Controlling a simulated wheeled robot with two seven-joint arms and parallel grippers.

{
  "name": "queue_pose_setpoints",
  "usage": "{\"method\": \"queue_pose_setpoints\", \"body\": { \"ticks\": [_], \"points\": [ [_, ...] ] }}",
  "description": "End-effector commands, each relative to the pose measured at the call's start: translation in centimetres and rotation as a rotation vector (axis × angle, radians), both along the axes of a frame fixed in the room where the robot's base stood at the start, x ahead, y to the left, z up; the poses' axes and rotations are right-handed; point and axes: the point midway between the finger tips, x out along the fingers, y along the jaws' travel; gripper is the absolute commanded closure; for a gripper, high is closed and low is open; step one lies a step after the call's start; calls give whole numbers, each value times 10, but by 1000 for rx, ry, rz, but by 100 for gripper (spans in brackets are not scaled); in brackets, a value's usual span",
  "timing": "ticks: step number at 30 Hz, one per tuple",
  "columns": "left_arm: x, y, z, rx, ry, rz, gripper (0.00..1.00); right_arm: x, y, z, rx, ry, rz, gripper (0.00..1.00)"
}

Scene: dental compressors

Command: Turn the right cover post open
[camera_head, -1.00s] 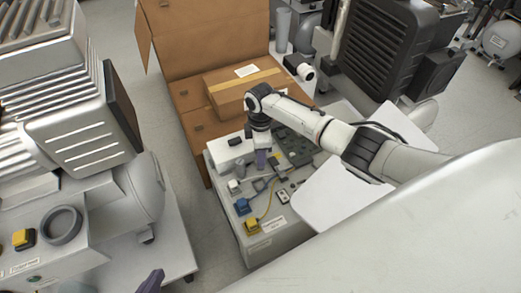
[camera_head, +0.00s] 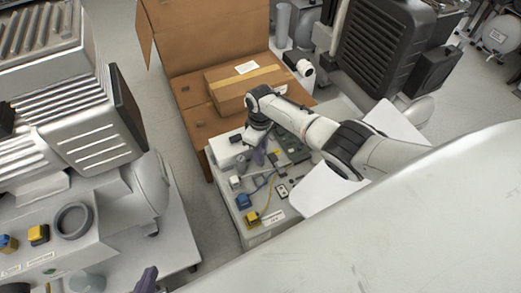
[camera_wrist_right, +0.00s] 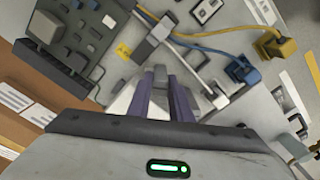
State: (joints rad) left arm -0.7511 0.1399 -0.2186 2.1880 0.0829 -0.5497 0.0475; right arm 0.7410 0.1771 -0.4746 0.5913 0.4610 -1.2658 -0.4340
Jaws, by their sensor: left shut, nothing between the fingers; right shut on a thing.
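My right gripper (camera_head: 259,157) reaches down over the open control box (camera_head: 250,233) in the head view. In the right wrist view, its purple fingers (camera_wrist_right: 161,92) are shut on a small grey piece (camera_wrist_right: 160,74), which I take to be the right cover post. The fingers hide most of it, so I cannot tell how far it is turned. My left gripper (camera_head: 147,280) shows only as a dark purple fingertip at the bottom edge of the head view. It is shut and empty, away from the box.
A blue connector (camera_wrist_right: 242,72) and a yellow connector (camera_wrist_right: 281,47) with cables lie near the right fingers. A dark circuit board (camera_wrist_right: 70,38) is on the other side. A cardboard box (camera_head: 243,88) stands behind the control box; a compressor (camera_head: 75,130) stands left.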

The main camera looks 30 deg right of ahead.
Motion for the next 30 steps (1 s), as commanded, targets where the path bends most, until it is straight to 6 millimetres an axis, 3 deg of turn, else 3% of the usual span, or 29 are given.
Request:
{"method": "queue_pose_setpoints", "body": {
  "ticks": [14, 15, 25, 30],
  "points": [
    [0, 1, 0, 1, -2, 2, 100, 0, 2, 0, 4, -1, -13, 100],
    [0, 1, 0, 1, -1, 2, 100, 0, 2, 0, 4, -1, -13, 75],
    [-1, 1, 1, 1, 2, 2, 100, 0, 1, 2, 2, -1, -12, 74],
    [-3, 2, 12, 11, 7, -1, 100, 1, 0, 26, 2, -3, -11, 74]
  ]
}}
